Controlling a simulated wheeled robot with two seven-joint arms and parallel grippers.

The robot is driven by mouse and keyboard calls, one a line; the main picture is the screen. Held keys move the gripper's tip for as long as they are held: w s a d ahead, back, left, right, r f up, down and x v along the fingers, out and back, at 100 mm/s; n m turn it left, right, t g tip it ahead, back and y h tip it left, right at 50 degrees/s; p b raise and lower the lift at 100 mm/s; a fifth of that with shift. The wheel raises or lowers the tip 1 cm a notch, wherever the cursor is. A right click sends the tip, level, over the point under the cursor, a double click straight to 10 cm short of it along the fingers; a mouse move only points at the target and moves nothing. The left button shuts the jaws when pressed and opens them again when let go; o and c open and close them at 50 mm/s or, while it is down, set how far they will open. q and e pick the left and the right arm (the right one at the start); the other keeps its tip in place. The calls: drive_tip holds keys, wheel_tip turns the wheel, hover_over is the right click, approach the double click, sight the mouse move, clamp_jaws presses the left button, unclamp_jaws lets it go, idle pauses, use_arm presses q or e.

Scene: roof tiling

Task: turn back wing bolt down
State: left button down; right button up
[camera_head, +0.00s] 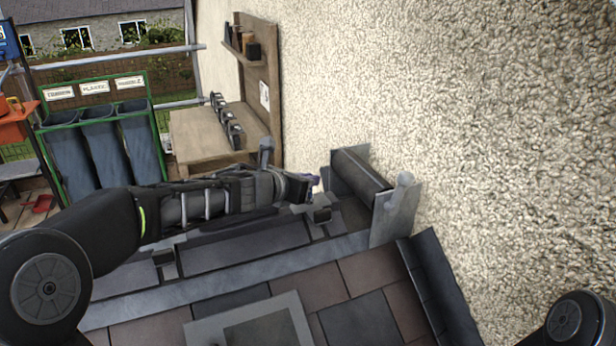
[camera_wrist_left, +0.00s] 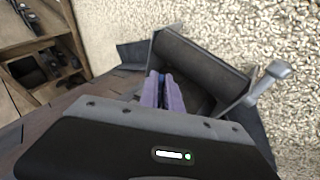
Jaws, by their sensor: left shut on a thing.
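A dark half-round ridge piece (camera_head: 361,172) sits between grey end plates on the roof ridge against the wall. It also shows in the left wrist view (camera_wrist_left: 200,62). A grey bolt with a rounded head (camera_head: 405,179) stands at the near right plate and shows in the left wrist view (camera_wrist_left: 270,84). My left gripper (camera_head: 313,184) reaches in from the left to the ridge piece's left end. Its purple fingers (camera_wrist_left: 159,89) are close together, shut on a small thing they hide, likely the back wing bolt. My right gripper is out of view.
A similar grey knob (camera_head: 266,151) stands behind my left wrist. Roof slates (camera_head: 365,314) slope toward me, with a grey frame (camera_head: 294,308) on them. The pebbled wall (camera_head: 490,130) closes off the right. A wooden bench (camera_head: 200,135) and bins (camera_head: 103,150) stand beyond.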

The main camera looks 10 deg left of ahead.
use_arm(q)
drive_tip(key=shift+w+a+r+m+g+h+p, duration=0.15)
drive_tip(key=shift+r+m+g+h+p, duration=0.45)
drive_tip(key=shift+m+h+p, duration=0.45)
drive_tip(key=shift+m+g+h+p, duration=0.4)
drive_tip(key=shift+m+h+p, duration=0.1)
drive_tip(key=shift+m+h, duration=0.35)
drive_tip(key=m+g+h+p, duration=0.1)
drive_tip(key=m+g+h, duration=0.2)
drive_tip(key=shift+f+m+p, duration=0.1)
drive_tip(key=shift+m+p, duration=0.2)
drive_tip(key=shift+p, duration=0.1)
drive_tip(key=shift+m+g+h+p, duration=0.9)
drive_tip(key=shift+m+g+p, duration=0.5)
drive_tip(key=shift+m+g, duration=0.8)
drive_tip(key=shift+g, duration=0.3)
drive_tip(key=c, duration=1.6)
unclamp_jaws()
drive_tip(key=shift+o, duration=0.3)
drive_tip(key=shift+f, duration=0.2)
drive_tip(key=shift+f, duration=0.1)
